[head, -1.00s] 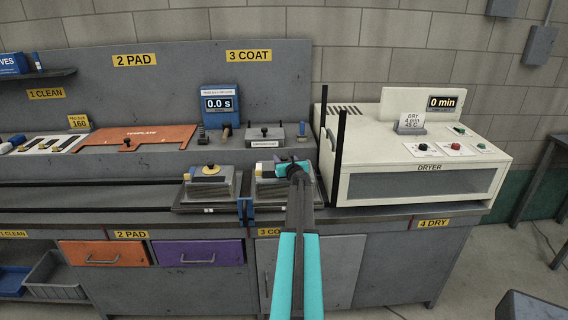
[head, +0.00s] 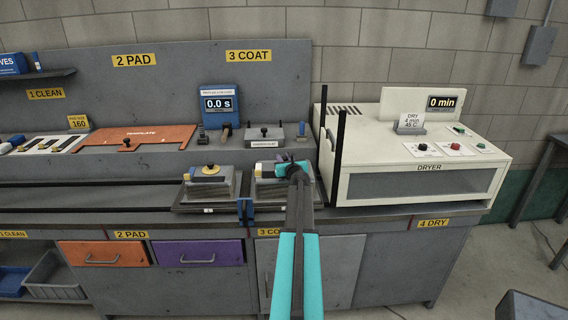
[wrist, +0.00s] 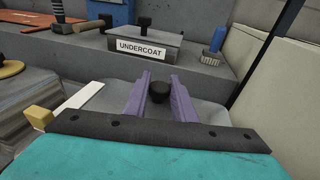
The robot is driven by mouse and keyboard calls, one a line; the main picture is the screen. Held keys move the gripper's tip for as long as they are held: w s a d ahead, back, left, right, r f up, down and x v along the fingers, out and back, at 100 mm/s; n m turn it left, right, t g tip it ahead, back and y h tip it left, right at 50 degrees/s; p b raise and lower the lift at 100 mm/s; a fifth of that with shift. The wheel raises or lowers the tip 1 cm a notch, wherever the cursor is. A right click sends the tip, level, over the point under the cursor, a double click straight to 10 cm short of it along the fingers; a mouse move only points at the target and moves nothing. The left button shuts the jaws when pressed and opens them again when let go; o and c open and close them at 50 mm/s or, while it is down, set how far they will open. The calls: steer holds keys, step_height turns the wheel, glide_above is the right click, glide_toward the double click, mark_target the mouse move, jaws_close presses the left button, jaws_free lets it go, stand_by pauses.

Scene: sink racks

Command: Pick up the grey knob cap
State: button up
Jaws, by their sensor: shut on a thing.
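A dark, nearly black knob cap (wrist: 159,91) sits between the two purple fingers of my gripper (wrist: 158,97) in the wrist view. It looks dark grey to black there. My gripper is shut on it, with a finger at each side. In the head view my gripper (head: 283,163) is over the right-hand coating tank (head: 268,192), and my teal wrist hides most of the cap. What lies under the cap is hidden, so I cannot tell whether it is clear of the tank.
A grey UNDERCOAT box (head: 264,142) with a black knob stands behind, also in the wrist view (wrist: 142,50). A left tank (head: 210,184) carries a yellow disc. The white dryer (head: 415,155) and two black posts (head: 339,145) rise close on the right.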

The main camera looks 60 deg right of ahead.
mark_target(285, 158)
steer(key=shift+r, duration=0.1)
steer(key=shift+r, duration=1.55)
steer(key=shift+s+a+r, duration=0.15)
steer(key=shift+s, duration=0.15)
steer(key=s+a+r+b, duration=0.1)
steer(key=s+a+b, duration=0.2)
steer(key=s, duration=1)
steer(key=a, duration=0.3)
steer(key=shift+s+a+r, duration=0.25)
steer(key=shift+s+a, duration=0.05)
steer(key=shift+s, duration=0.1)
